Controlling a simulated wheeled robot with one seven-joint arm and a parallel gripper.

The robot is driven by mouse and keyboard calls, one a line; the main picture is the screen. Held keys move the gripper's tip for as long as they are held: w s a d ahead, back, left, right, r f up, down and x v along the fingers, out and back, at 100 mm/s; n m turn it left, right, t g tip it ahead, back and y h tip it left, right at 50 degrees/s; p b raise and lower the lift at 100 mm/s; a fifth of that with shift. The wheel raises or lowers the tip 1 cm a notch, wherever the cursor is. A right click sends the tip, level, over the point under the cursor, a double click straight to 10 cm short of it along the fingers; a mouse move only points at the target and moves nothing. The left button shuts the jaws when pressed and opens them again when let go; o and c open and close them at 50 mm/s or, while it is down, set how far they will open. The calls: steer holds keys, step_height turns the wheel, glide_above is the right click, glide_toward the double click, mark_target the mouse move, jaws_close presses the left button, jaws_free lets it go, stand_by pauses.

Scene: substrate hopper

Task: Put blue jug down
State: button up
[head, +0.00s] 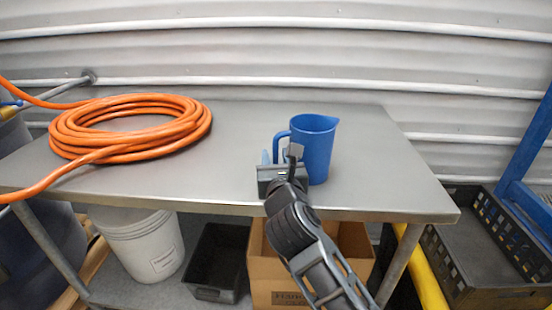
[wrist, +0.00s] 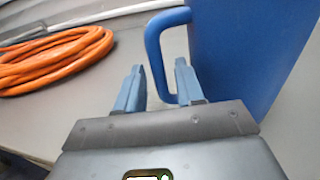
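The blue jug (head: 318,150) stands upright on the grey metal table (head: 370,140), to the right of the middle. Its base looks to be on the tabletop, and its handle faces left. In the wrist view the jug (wrist: 245,50) fills the upper right, with its handle (wrist: 154,50) reaching down toward the gap between my fingers. My gripper (wrist: 160,88) is open, its two blue-grey fingers apart with a gap around the lower handle. I cannot tell whether either finger touches the handle. In the head view my gripper (head: 279,157) is low at the jug's left side.
A coiled orange hose (head: 130,128) lies on the table's left part and hangs over its left edge. Below are a white bucket (head: 140,245), a black bin (head: 217,262) and a cardboard box (head: 275,275). A black crate (head: 490,260) stands right. The tabletop right of the jug is clear.

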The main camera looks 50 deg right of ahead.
steer(key=shift+r, duration=0.1)
steer(key=shift+a, duration=0.1)
steer(key=b+v, duration=0.1)
steer(key=v, duration=1.1)
steer(key=s+a+f+m+y, duration=0.2)
steer(key=s+a+m+y, duration=0.2)
steer(key=s+m, duration=0.5)
steer(key=s+a+f+m+y, duration=0.3)
steer(key=s+a+m, duration=0.1)
steer(key=s+m, duration=0.5)
steer(key=s+a+f+m+t+y, duration=0.1)
steer(key=s+a+m+y, duration=0.3)
steer(key=s+m, duration=0.6)
steer(key=shift+s+f+y, duration=0.3)
steer(key=shift+f, duration=0.55)
